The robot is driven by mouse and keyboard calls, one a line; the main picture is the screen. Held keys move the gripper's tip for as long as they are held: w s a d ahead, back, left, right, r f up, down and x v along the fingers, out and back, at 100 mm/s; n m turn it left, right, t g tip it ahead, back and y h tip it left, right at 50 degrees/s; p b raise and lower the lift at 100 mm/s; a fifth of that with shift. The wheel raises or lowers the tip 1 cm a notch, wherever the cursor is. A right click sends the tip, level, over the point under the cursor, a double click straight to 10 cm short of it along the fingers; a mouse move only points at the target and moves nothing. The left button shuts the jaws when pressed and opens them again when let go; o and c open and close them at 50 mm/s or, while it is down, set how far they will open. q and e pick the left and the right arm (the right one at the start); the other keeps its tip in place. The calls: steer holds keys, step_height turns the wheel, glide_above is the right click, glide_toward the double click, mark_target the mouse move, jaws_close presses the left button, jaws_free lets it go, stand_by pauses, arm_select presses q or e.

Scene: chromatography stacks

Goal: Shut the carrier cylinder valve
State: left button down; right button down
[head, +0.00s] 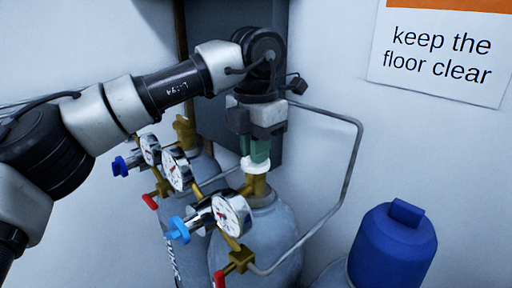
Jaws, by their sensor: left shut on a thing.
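My left gripper (256,158) points straight down over the front grey cylinder (270,243). Its green fingers are shut on a white valve handwheel (250,170) on top of the brass valve (258,187). The fingers hide part of the handwheel, so I cannot tell how far it is turned. A regulator with a round gauge (231,215) and a blue knob (179,229) is joined to this valve. My right gripper is out of view.
Behind to the left stands another grey cylinder (203,168) with gauges (177,170) and a brass valve (185,132). A bent grey pipe (350,170) runs right of my gripper. A blue-capped cylinder (393,249) stands at lower right. A wall sign (440,50) hangs above.

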arm_select(q)
steer(key=shift+r, duration=0.15)
steer(key=c, duration=1.2)
jaws_free()
steer(key=shift+r, duration=0.15)
step_height(320, 180, up, 10)
steer(key=shift+a+r+b, duration=0.1)
steer(key=shift+r+b, duration=0.1)
steer(key=shift+b, duration=0.3)
